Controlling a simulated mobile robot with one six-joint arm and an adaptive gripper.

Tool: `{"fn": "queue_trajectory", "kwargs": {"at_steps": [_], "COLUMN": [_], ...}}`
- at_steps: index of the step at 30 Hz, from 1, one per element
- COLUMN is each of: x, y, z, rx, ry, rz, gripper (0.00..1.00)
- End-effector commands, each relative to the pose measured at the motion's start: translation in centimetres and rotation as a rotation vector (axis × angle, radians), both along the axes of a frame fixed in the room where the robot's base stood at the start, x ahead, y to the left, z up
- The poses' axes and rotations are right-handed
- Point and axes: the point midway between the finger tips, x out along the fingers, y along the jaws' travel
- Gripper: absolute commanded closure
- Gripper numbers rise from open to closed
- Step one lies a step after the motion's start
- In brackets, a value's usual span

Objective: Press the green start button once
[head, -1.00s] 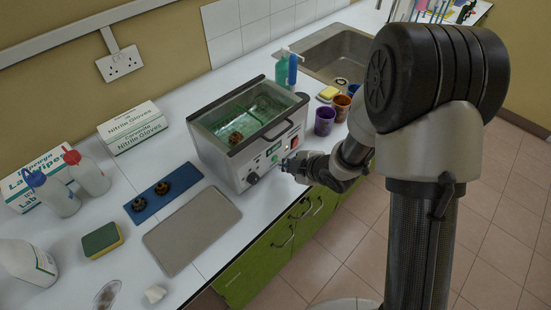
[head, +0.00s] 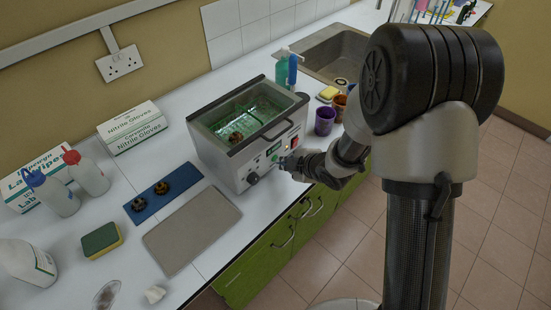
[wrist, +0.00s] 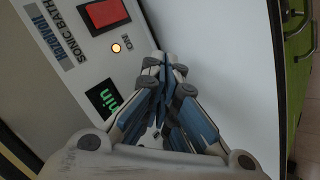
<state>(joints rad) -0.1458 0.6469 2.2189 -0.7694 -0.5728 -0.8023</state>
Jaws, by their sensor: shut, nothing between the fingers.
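The sonic bath (head: 245,135) is a grey box with an open, liquid-filled tank and a white front panel. In the wrist view its panel shows a red switch (wrist: 104,14), a lit orange lamp (wrist: 116,47) and a display (wrist: 106,100) with green characters. My gripper (head: 283,162) is shut and empty, its fingertips close in front of the panel. The wrist view shows the fingers (wrist: 168,66) together beside the display. I cannot clearly make out the green start button; the fingers may cover it. I cannot tell whether the tips touch the panel.
A black knob (head: 253,178) is left of my gripper on the panel. Green cabinets are below.

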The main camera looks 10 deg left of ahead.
Motion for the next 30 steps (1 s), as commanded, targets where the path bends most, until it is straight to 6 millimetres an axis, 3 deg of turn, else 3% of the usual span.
{"fn": "queue_trajectory", "kwargs": {"at_steps": [23,30], "x": [0.38,-0.11], "y": [0.5,-0.14], "z": [0.01,-0.01], "rx": [0.0,0.0], "ry": [0.0,-0.001], "rz": [0.0,0.0], "gripper": [1.0,1.0]}}
